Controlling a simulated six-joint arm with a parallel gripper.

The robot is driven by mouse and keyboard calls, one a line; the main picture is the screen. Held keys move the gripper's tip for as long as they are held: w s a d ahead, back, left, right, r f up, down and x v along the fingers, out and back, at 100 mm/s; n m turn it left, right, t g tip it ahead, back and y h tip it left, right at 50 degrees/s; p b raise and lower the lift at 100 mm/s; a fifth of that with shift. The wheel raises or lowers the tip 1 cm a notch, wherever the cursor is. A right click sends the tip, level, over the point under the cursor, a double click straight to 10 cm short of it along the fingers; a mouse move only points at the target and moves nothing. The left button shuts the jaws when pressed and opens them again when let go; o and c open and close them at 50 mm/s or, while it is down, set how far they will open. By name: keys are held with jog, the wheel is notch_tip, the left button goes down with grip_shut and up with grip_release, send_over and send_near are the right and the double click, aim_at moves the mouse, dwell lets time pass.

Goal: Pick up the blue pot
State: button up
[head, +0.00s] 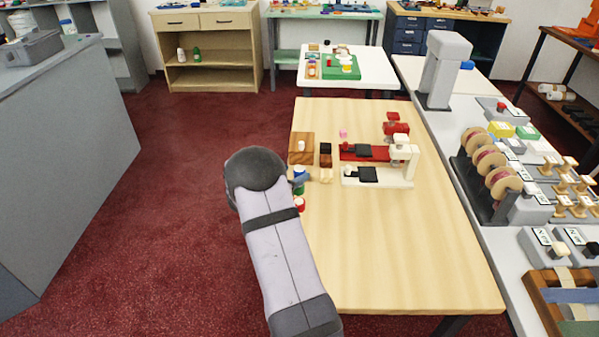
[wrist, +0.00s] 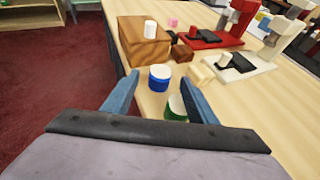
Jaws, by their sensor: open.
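The blue pot (wrist: 159,83) with a white lid stands upright on the wooden table. In the wrist view it is just beyond and between the fingertips of my open gripper (wrist: 160,77), apart from both. A green pot (wrist: 177,109) with a white top is nearer, beside the right finger and partly hidden by it. In the head view the blue pot (head: 299,173) shows at the table's left edge, right of my arm's dark rounded end. My gripper (head: 302,181) is mostly hidden there. A red pot (head: 299,205) with a white top stands nearer the camera.
A brown wooden block (head: 301,157) with a white cylinder on top stands behind the pots. Small dark blocks (head: 325,149) and a cream block (head: 326,176) are to the right. Red (head: 365,151) and white (head: 395,183) presses stand beyond. The table's front is clear.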

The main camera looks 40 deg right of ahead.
aim_at(299, 173)
jog(key=shift+x, duration=1.4)
jog(key=c, duration=1.2)
jog(key=shift+o, duration=0.2)
